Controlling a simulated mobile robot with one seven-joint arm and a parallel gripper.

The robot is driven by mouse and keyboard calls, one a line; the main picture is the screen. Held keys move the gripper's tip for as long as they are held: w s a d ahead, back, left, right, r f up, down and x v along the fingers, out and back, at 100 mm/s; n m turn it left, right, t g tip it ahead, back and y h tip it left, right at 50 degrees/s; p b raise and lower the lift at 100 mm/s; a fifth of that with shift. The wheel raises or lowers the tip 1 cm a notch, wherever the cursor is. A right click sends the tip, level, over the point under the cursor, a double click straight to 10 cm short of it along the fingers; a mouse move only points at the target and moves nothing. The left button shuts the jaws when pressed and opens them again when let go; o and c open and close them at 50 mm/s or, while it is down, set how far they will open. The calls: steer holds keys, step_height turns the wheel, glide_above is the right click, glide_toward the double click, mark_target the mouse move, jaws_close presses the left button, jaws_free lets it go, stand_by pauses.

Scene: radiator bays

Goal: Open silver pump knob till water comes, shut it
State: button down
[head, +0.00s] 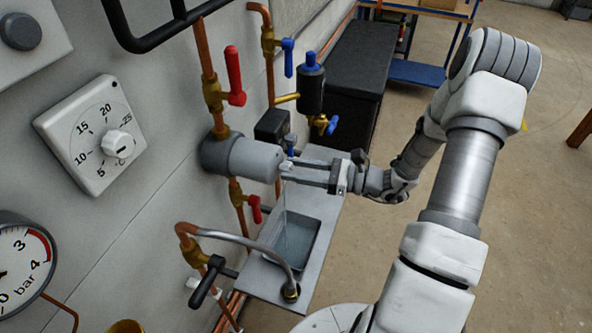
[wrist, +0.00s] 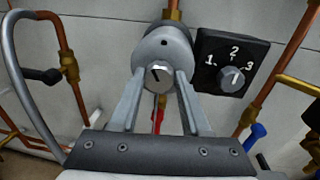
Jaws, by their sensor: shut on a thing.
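The silver pump knob (wrist: 158,76) is a small round screw with a dark slot, tilted to the upper left, on the front face of the grey pump (wrist: 163,45). The pump (head: 240,157) also shows in the head view as a grey cylinder on a vertical copper pipe. My gripper (head: 284,171) reaches it from the right, and its two fingers are closed on either side of the knob. In the head view the fingertips mostly hide the knob. A thin pale streak, looking like water, runs down from the pump front toward the tray (head: 313,258).
A black box with a numbered dial (wrist: 234,62) sits close right of the pump. Red-handled valves (head: 234,76) are above and below it. A bent grey hose (head: 245,240) arches near the tray. A black dirt separator (head: 311,88) stands behind. Open floor lies right.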

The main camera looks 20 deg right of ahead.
steer(key=n+b, duration=0.2)
steer(key=n, duration=0.1)
steer(key=n+h+b, duration=0.1)
steer(key=n+b, duration=0.2)
steer(key=shift+s+f+n, duration=0.1)
steer(key=shift+f+n, duration=0.1)
steer(key=shift+n, duration=0.1)
steer(key=n+b, duration=0.3)
steer(key=b, duration=0.1)
steer(key=shift+n, duration=0.3)
steer(key=shift+s+r+n+t+h+b, duration=0.1)
steer(key=shift+n+t+h+b, duration=0.2)
steer(key=shift+n+b, duration=0.45)
steer(key=shift+r, duration=0.1)
steer(key=shift+c, duration=2)
jaws_free()
steer(key=shift+r, duration=0.1)
steer(key=v, duration=1.7)
steer(key=shift+p, duration=0.35)
